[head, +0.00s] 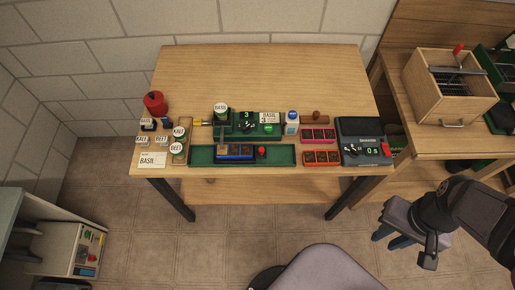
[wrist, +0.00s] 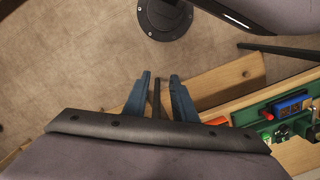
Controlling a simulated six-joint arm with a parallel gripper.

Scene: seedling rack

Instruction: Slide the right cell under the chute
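A blue cell tray (head: 236,157) sits in a long green channel (head: 280,161) at the table's front. Its cells are too small to read clearly. A red knob (head: 262,151) is at the tray's right end. The chute is not clear; the seeder's left part is above the tray's left portion. My gripper (head: 387,238) is open and empty, off the table's front right. In the wrist view my gripper (wrist: 160,76) shows spaced blue fingers; the blue tray (wrist: 293,106) is at right.
Several labelled jars (head: 178,147) and a BASIL card (head: 153,160) are at left, near a red bottle (head: 154,103). A white bottle (head: 292,124), pink tray (head: 318,135), orange tray (head: 322,158) and a timer reading 0 s (head: 363,142) are at right. The table's back is clear.

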